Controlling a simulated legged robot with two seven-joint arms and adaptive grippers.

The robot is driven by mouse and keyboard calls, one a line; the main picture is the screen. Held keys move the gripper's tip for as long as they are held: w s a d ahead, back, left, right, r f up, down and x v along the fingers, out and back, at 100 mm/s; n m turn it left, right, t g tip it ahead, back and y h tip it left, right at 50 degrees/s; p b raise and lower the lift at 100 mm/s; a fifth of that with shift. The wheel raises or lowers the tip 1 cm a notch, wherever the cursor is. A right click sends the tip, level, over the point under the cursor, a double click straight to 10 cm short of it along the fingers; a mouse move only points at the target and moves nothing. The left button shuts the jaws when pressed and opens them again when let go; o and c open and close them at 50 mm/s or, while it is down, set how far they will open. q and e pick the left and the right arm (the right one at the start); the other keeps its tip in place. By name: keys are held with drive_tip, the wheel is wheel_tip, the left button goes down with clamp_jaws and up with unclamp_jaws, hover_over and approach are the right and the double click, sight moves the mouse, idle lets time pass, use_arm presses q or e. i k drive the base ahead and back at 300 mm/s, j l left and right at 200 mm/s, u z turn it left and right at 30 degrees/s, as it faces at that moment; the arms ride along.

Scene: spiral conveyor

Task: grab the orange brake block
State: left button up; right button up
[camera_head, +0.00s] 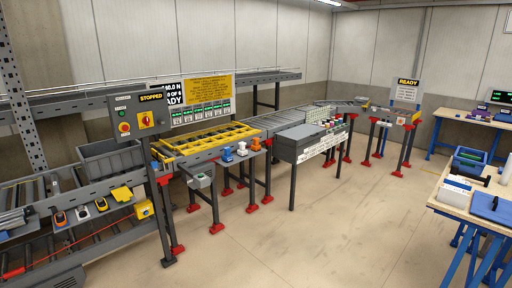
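An orange block (255,144), likely the brake block, sits at the right end of a row on a small ledge at the front of the yellow-framed conveyor section. A white block (242,149) is just left of it, and a blue block (227,155) is left of the white one. All three look small and upright. Neither of my grippers is in view.
A control post with a STOPPED sign (151,98) stands left of the blocks. A grey cabinet (297,150) on legs stands to their right. Red-footed legs stand below. A wooden workbench (462,204) is at the right. The floor (290,240) in front is clear.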

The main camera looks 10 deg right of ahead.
sight(255, 147)
drive_tip(key=i+z, duration=0.2)
drive_tip(key=z, duration=0.2)
drive_tip(key=i, duration=2.8)
